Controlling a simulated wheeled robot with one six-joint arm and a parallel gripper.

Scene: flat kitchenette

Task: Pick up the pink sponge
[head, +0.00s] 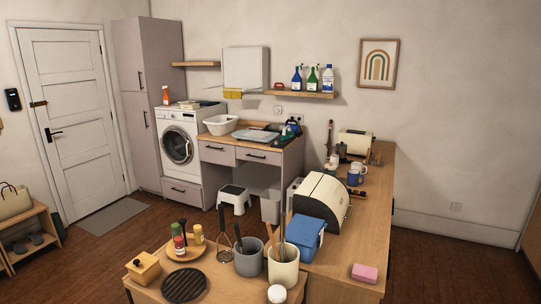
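The pink sponge (365,272) lies flat near the front right corner of the wooden counter, close to its right edge. It stands clear of the other things on the counter. My gripper is not in the head view.
Mugs (355,175) stand farther back. Open wooden floor (437,262) lies to the right of the counter.

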